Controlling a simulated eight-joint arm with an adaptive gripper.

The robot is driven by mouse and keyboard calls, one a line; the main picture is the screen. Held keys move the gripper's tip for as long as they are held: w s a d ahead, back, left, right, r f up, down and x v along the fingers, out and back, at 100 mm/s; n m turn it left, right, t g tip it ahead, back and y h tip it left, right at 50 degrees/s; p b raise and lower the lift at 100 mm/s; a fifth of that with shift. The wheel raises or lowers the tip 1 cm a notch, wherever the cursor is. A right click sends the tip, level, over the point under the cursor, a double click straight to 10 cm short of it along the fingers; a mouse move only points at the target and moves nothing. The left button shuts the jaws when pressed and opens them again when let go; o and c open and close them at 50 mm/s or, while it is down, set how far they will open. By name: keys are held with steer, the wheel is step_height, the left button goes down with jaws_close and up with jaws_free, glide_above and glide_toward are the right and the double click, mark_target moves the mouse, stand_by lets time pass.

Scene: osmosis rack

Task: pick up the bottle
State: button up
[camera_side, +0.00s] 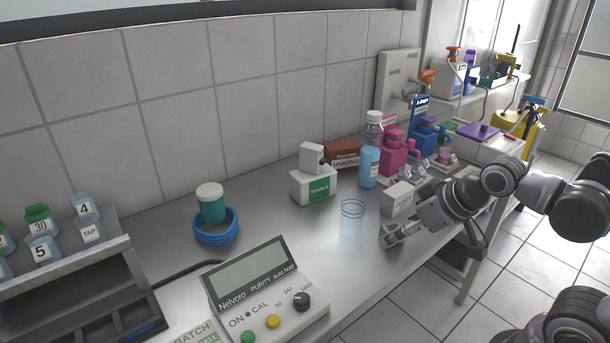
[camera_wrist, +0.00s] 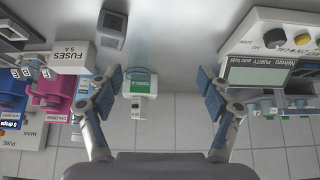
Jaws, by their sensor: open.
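Several things look like bottles, and I cannot tell which one is meant. A clear, capped bottle (camera_side: 373,128) stands at the back by the wall, partly hidden by a light blue cylinder (camera_side: 368,168). A pink pump bottle (camera_side: 392,158) stands right of them. Small labelled bottles (camera_side: 86,208) stand in a rack at the left. A clear, bluish beaker (camera_side: 352,218) stands in the middle of the bench. My gripper (camera_side: 387,239) is low over the bench, right of the beaker. In the wrist view its open fingers (camera_wrist: 160,84) are wide apart with nothing held between them.
A purity meter (camera_side: 265,288) stands at the front. A white box with a green label (camera_side: 314,186) stands behind the beaker, and a white fuses box (camera_wrist: 72,57) is near my gripper. Bare bench lies left of the beaker.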

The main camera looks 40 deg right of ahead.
step_height(320, 180, up, 14)
steer(key=m+g+h, duration=0.3)
steer(key=m+h, duration=0.1)
steer(key=m, duration=0.5)
glide_above(370, 151)
steer(key=s, duration=0.1)
steer(key=shift+s+a+f, duration=0.1)
steer(key=shift+s+a, duration=0.1)
steer(key=shift+w+d, duration=0.15)
steer(key=shift+d, duration=0.05)
steer(key=x, duration=1)
steer(key=shift+w+d+f, duration=0.25)
steer(key=shift+w, duration=0.15)
steer(key=shift+c, duration=0.3)
jaws_close()
